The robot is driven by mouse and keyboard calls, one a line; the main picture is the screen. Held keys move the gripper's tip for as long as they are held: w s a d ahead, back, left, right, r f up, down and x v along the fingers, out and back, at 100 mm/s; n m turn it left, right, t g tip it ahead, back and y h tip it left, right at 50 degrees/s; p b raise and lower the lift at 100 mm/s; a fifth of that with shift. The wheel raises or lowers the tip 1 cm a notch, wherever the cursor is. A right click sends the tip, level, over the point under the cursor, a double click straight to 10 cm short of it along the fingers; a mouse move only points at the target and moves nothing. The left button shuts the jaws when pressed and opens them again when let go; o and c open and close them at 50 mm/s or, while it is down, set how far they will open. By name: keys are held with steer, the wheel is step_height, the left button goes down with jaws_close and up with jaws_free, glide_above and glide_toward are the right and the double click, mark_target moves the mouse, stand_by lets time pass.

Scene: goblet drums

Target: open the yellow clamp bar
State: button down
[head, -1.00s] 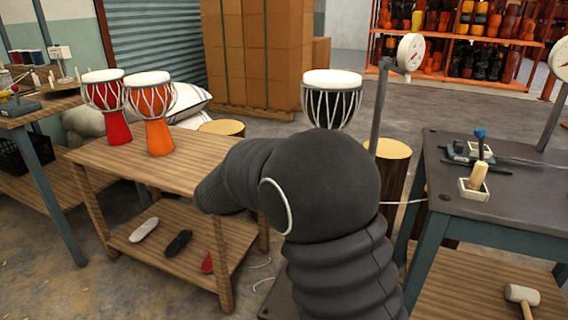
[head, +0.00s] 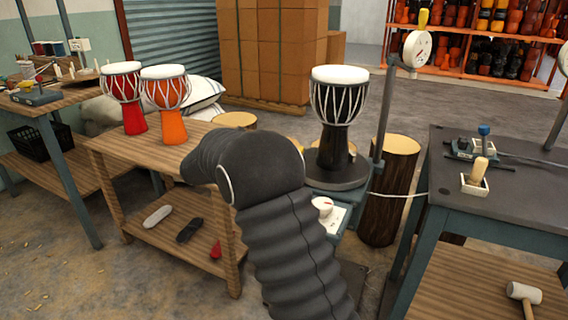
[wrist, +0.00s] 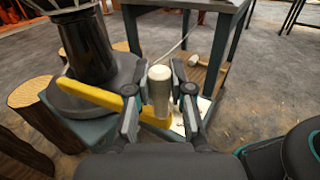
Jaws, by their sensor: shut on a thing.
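The yellow clamp bar (wrist: 95,94) shows in the wrist view. It runs from beside the black drum (wrist: 85,45) on the left across to the pale, upright grip (wrist: 160,92) between my fingers. My gripper (wrist: 163,68) is shut on this grip, a finger on each side. The bar's far end is partly hidden behind the fingers. In the head view the black, white-topped drum (head: 336,105) stands upright on a dark round plate (head: 338,179). My arm hides my gripper and most of the bar there.
A wooden bench (head: 195,147) with a red drum (head: 128,95) and an orange drum (head: 168,102) stands left. A dial post (head: 381,120) and a stump (head: 386,195) stand right of the black drum. A dark table (head: 500,205) is further right.

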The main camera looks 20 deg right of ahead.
steer(key=c, duration=1)
jaws_free()
steer(key=shift+r, duration=0.1)
step_height(320, 180, up, 10)
steer(key=shift+f, duration=0.1)
